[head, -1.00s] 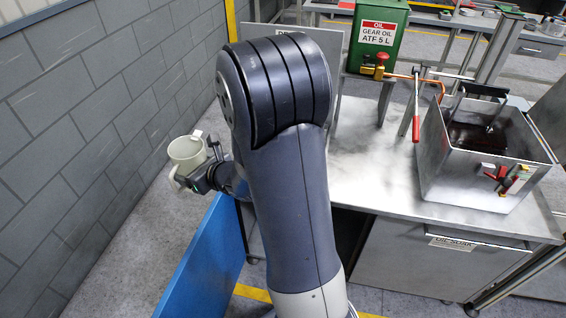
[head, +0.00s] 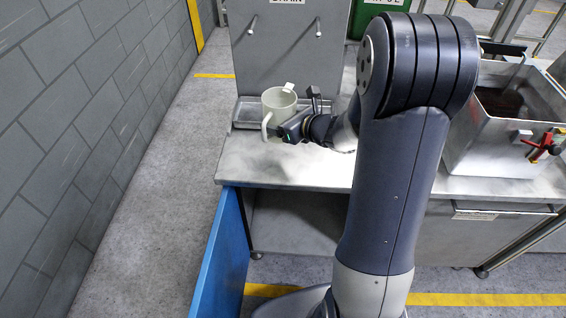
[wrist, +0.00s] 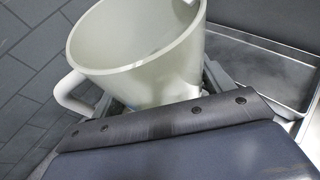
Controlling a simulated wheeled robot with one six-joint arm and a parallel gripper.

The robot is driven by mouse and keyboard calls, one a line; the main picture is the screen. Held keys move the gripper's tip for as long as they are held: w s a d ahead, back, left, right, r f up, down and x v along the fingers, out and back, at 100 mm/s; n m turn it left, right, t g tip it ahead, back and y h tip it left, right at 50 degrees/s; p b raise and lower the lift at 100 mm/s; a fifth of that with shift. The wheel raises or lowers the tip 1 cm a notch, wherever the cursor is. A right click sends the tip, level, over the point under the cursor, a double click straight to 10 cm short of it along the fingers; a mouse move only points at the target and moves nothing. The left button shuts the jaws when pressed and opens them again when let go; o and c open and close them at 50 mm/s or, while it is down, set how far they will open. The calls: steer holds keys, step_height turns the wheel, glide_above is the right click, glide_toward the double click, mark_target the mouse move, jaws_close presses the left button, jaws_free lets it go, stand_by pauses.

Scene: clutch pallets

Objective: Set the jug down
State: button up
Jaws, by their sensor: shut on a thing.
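The jug (head: 278,103) is a pale cream, open-topped vessel with a handle on its left and a small spout at its upper right. My gripper (head: 292,125) is shut on the jug from the right and near side. In the head view the jug appears over the left end of the metal bench top (head: 290,168), in front of the shallow drain tray. I cannot tell whether its base touches the bench. In the wrist view the jug (wrist: 135,55) looks empty, and its lower part is hidden by my gripper.
The shallow metal tray (head: 246,112) lies along the back of the bench, below an upright grey panel (head: 285,50) marked DRAIN. A metal tank (head: 500,140) with dark liquid stands at the right. A blue panel (head: 222,255) stands at the bench's left front.

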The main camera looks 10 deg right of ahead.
steer(key=b, duration=0.1)
glide_above(282, 159)
step_height(282, 159, down, 10)
steer(key=shift+f, duration=0.1)
steer(key=shift+f, duration=0.15)
stand_by(0.3)
steer(key=o, duration=1.1)
steer(key=shift+b, duration=0.3)
